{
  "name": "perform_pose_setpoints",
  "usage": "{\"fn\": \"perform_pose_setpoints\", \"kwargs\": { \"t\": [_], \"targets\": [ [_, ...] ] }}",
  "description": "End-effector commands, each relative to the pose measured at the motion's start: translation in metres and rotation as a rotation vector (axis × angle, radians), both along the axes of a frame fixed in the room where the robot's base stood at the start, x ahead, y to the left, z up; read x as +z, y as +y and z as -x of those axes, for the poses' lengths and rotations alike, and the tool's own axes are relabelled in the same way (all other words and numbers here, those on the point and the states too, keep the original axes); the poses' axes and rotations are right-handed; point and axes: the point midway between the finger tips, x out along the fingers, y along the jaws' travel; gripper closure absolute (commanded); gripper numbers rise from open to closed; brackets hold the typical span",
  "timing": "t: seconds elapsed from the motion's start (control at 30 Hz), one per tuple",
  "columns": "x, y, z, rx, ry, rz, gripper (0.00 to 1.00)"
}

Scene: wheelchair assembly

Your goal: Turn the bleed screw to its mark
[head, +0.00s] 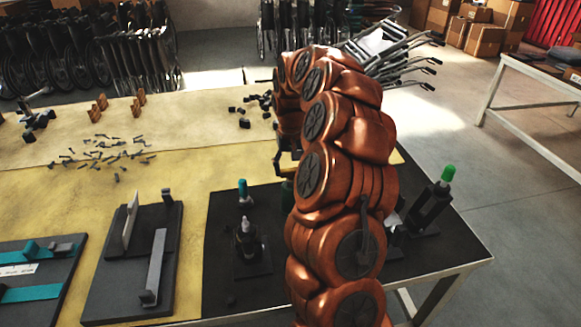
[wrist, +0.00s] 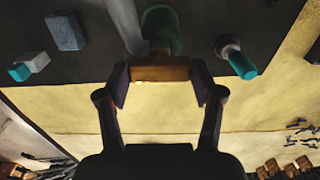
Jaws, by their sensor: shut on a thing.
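In the wrist view my gripper (wrist: 160,82) has its two dark fingers on either side of an orange-brown bar-like piece (wrist: 160,70) and is shut on it. A dark teal rounded body (wrist: 160,28) is right behind that piece, over the black mat; I cannot tell whether they are joined. I cannot make out which part is the bleed screw, nor any mark. In the head view my orange arm covers most of the work spot. A dark green part (head: 287,192) shows at the arm's left edge.
A small dark stand with a pale-tipped bottle (head: 246,228) and a teal-capped part (head: 243,190) are left of my arm. A black block with a green-capped part (head: 446,176) is to the right. Grey fixtures (head: 125,265) stand on the left, with loose small parts (head: 105,150) beyond.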

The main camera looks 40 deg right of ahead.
Motion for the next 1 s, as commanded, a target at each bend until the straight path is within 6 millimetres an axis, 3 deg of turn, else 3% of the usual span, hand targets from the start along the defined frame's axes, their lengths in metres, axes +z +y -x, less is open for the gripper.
{"fn": "perform_pose_setpoints", "kwargs": {
  "t": [0.37, 1.0],
  "targets": [
    [-0.0020, 0.0001, 0.0005, 0.175, 0.001, 0.000, 0.68],
    [0.0000, -0.0002, -0.0004, 0.770, -0.002, 0.001, 0.68]
  ]
}}
